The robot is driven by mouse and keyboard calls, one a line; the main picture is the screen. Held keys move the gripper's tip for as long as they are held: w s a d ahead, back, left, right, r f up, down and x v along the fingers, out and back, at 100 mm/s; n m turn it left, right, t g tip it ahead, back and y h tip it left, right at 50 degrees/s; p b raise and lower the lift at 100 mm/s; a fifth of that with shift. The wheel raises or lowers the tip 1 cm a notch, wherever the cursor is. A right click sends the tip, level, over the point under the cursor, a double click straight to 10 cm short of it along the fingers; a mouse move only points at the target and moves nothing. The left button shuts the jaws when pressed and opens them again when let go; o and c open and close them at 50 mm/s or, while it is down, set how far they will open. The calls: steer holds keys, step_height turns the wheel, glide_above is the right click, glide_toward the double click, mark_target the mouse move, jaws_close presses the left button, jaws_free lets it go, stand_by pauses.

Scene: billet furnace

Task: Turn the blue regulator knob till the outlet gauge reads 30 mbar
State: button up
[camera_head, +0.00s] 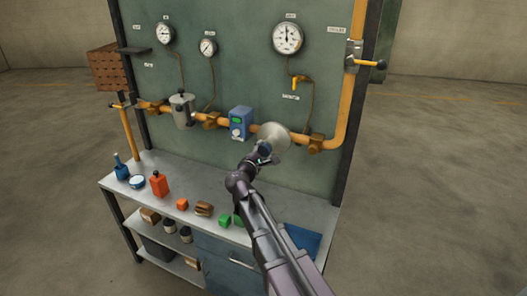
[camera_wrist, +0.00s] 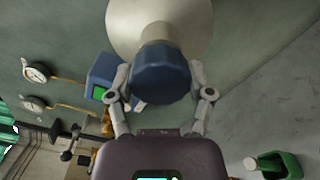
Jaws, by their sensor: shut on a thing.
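The blue regulator knob (camera_wrist: 161,74) sits on the front of a pale round regulator body (camera_wrist: 160,22); this body also shows in the head view (camera_head: 276,136) on the orange pipe. My gripper (camera_wrist: 160,88) has one finger on each side of the knob and is shut on it. In the head view my gripper (camera_head: 262,154) hides most of the knob. A large dial gauge (camera_head: 288,38) hangs on the panel above the regulator. Its needle points roughly upward, but its numbers and label are too small to read, so I cannot confirm it is the outlet gauge.
Two smaller gauges (camera_head: 166,33) (camera_head: 208,47) are further left. A blue meter box (camera_head: 240,122) sits on the pipe just left of the regulator. Bottles and small blocks stand on the bench (camera_head: 150,205) below.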

steer(key=o, duration=1.1)
steer(key=shift+o, duration=0.2)
steer(key=shift+s, duration=0.1)
steer(key=v, duration=1.1)
steer(key=shift+s+a, duration=0.15)
steer(key=shift+s, duration=0.25)
